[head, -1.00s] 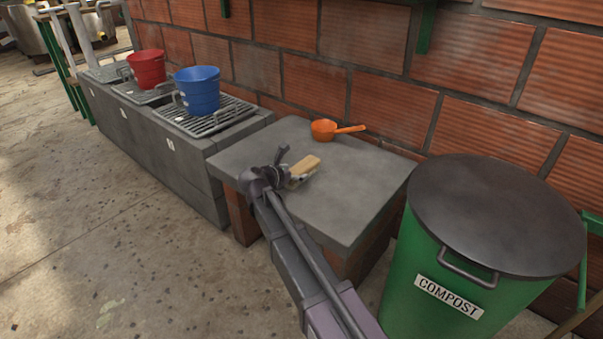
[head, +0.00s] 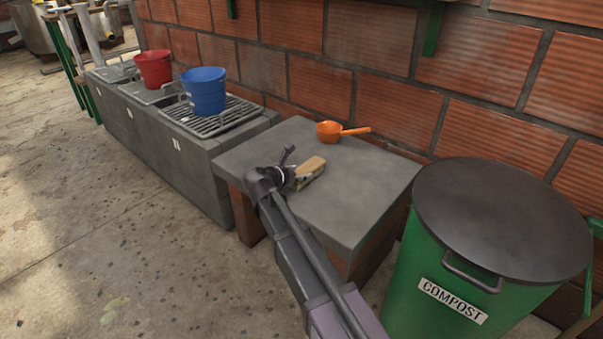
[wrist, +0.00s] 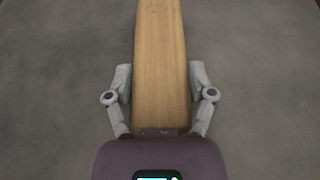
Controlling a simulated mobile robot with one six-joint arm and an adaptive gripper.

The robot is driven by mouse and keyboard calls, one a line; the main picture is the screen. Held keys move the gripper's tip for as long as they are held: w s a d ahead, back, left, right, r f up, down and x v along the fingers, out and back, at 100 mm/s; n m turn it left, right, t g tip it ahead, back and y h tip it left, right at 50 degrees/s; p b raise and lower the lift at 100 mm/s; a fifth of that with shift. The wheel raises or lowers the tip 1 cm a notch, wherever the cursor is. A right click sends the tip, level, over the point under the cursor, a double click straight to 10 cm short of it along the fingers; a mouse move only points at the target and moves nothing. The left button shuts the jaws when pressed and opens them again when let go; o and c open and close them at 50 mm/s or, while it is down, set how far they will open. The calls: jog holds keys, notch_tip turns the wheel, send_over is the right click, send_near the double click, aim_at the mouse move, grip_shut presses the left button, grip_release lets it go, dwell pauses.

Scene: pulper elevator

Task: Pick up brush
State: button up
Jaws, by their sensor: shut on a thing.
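The brush (head: 311,165) shows as a light wooden block over the grey concrete slab (head: 350,210) in the head view. In the wrist view the brush (wrist: 162,65) is a long wooden back running away between the fingers; its bristles are hidden. My gripper (head: 304,176) is shut on the brush, one finger on each long side, as the wrist view also shows (wrist: 160,85). I cannot tell whether the brush still touches the slab.
An orange scoop (head: 329,131) lies on the slab near the brick wall. A blue bucket (head: 205,92) and a red bucket (head: 153,69) stand on grates to the left. A green compost bin (head: 430,270) with a dark lid stands at the right. The slab's right part is clear.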

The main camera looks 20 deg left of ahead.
aim_at(300, 172)
jog(key=shift+r+p, duration=1.5)
jog(key=shift+r, duration=0.1)
jog(key=s+d, duration=0.3)
jog(key=s, duration=0.1)
jog(key=s+d+r+p, duration=0.1)
jog(key=s+d, duration=0.2)
jog(key=s, duration=0.1)
jog(key=s+d, duration=0.4)
jog(key=shift+s+r, duration=0.25)
jog(key=shift+s, duration=0.05)
jog(key=shift+r+p, duration=0.1)
jog(key=shift+p, duration=0.25)
